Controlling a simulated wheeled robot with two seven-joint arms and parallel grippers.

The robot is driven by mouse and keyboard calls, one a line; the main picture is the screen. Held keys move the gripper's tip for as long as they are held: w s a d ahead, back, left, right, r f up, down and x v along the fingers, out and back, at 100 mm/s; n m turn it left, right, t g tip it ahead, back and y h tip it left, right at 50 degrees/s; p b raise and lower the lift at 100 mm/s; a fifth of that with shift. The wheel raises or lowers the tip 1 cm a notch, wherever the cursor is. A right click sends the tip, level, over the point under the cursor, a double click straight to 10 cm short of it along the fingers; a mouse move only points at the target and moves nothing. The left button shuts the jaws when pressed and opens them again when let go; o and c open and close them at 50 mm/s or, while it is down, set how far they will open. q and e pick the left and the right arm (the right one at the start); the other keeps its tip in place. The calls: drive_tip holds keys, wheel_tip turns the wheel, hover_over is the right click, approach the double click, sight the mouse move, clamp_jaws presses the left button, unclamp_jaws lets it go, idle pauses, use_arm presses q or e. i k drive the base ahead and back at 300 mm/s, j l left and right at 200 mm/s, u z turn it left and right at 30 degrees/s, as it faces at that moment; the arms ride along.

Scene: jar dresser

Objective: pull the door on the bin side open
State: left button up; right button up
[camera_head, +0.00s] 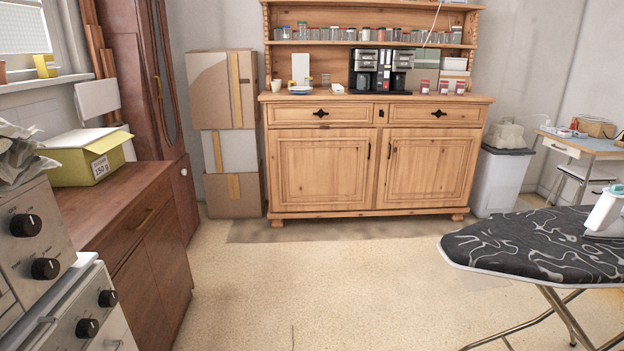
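A light wooden dresser (378,112) stands against the back wall. Its lower part has two doors, both shut. The right door (430,170) is on the side of the grey bin (500,180), which stands just right of the dresser. This door has a small dark handle (390,150) near its left edge. The left door (322,172) has a similar handle (369,150) near its right edge. Neither of my grippers shows in the head view, and the dresser is across the room.
The floor (320,290) in front of the dresser is mostly clear. An ironing board (545,245) with an iron stands at the right front. A brown cabinet (135,225) lines the left side. Stacked cardboard boxes (225,90) stand left of the dresser.

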sight(419, 166)
drive_tip(key=i+z, duration=0.1)
drive_tip(key=i, duration=0.45)
drive_tip(key=i+z, duration=0.1)
drive_tip(key=i, duration=0.45)
drive_tip(key=i+j+z, duration=0.1)
drive_tip(key=i, duration=0.45)
drive_tip(key=i+j+z, duration=0.1)
drive_tip(key=i, duration=0.45)
drive_tip(key=i+j+z, duration=0.1)
drive_tip(key=i+j, duration=0.15)
drive_tip(key=i, duration=0.3)
